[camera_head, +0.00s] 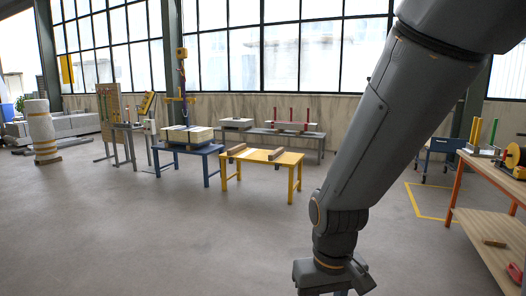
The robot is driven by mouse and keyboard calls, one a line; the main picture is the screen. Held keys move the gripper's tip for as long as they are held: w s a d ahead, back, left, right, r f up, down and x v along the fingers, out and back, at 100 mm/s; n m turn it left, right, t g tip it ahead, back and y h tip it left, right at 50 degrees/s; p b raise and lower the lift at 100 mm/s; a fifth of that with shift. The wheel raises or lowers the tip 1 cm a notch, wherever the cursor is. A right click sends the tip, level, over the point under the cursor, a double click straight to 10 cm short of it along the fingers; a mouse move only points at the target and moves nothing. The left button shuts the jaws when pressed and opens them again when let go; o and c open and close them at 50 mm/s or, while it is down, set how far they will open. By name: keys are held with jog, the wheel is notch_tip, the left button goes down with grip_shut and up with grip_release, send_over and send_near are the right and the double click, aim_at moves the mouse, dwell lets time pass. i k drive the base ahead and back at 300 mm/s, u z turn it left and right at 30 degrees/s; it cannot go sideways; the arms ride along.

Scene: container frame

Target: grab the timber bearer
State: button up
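Two short brown timber pieces lie apart on the yellow table (262,157) in mid-view: the left timber bearer (237,148) and the right timber bearer (276,154). Another small wooden block (494,243) lies on the lower shelf of the orange-legged bench at right; I cannot tell whether it is a bearer. My gripper (333,278) is at the bottom edge, right of centre, pointing down. It is well in front of the yellow table and apart from all the timber. Its fingers are cut off by the picture edge, so its opening is hidden.
A blue table (187,146) with pale slabs stands left of the yellow one. A grey bench (285,134) runs behind. The orange-legged bench (492,185) is at right, a wrapped column (42,133) far left. The grey floor in front is clear.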

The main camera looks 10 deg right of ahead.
aim_at(232, 151)
jog(key=u, duration=0.2)
jog(key=i, duration=1.6)
jog(key=u, duration=0.35)
jog(key=i, duration=4.7)
jog(key=z, duration=0.7)
jog(key=i, duration=2.45)
jog(key=z, duration=0.4)
